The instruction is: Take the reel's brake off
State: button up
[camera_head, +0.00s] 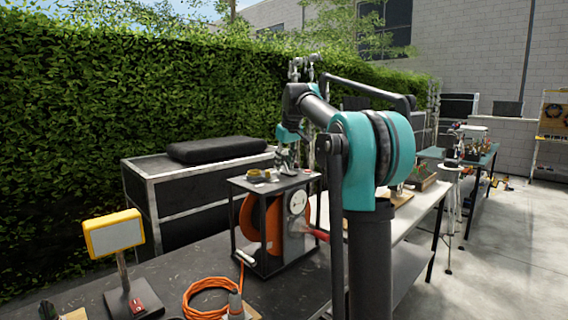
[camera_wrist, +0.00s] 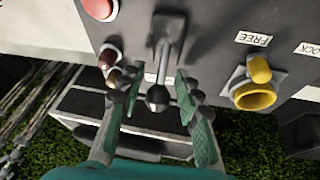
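The reel (camera_head: 266,222) is an orange drum inside a dark frame on the workbench. In the wrist view, its top panel (camera_wrist: 215,45) carries a grey lever (camera_wrist: 168,45) with a round dark knob (camera_wrist: 157,97). To the right is a yellow ring-shaped fitting (camera_wrist: 256,98) with a yellow tab, near labels reading FREE (camera_wrist: 254,38) and LOCK (camera_wrist: 305,48). My gripper (camera_wrist: 158,85) is open, its green fingers on either side of the lever's knob, with gaps visible. In the head view my gripper (camera_head: 287,160) is just above the reel's top. Which control is the brake I cannot tell for certain.
A red button (camera_wrist: 101,8) and a smaller dark red knob (camera_wrist: 109,56) are left of the lever. A yellow-framed sign (camera_head: 115,234) on a stand and an orange cable coil (camera_head: 205,298) lie on the bench (camera_head: 190,262). A hedge stands behind.

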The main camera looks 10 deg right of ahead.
aim_at(294, 174)
grip_shut()
dwell(0.3)
jog(key=shift+s, duration=0.1)
jog(key=shift+s+d+r+t+y, duration=0.1)
jog(key=shift+s+d+t+y, duration=0.2)
jog(key=shift+t, duration=0.25)
jog(key=shift+s+d+r+t+y, duration=0.1)
jog(key=shift+s+t+y, duration=0.05)
jog(key=shift+t+y, duration=0.35)
jog(key=t+y, duration=0.1)
jog(key=s+d+t, duration=0.1)
jog(key=t, duration=0.1)
jog(key=shift+s+r+m+y, duration=0.1)
jog(key=shift+m+y, duration=0.2)
jog(key=shift+y, duration=0.1)
jog(key=shift+s+d+f+m+t+y, duration=0.1)
jog(key=shift+s+d+t+y, duration=0.15)
jog(key=shift+t+y, duration=0.45)
jog(key=shift+s+d+f+m+t+y, duration=0.15)
jog(key=shift+s+t+y, duration=0.2)
jog(key=shift+t, duration=0.65)
jog(key=shift+s+d+f+m+t+y, duration=0.1)
jog(key=shift+s+d+t+y, duration=0.25)
jog(key=shift+t, duration=0.5)
jog(key=shift+a, duration=0.15)
jog(key=shift+o, duration=1.7)
grip_release()
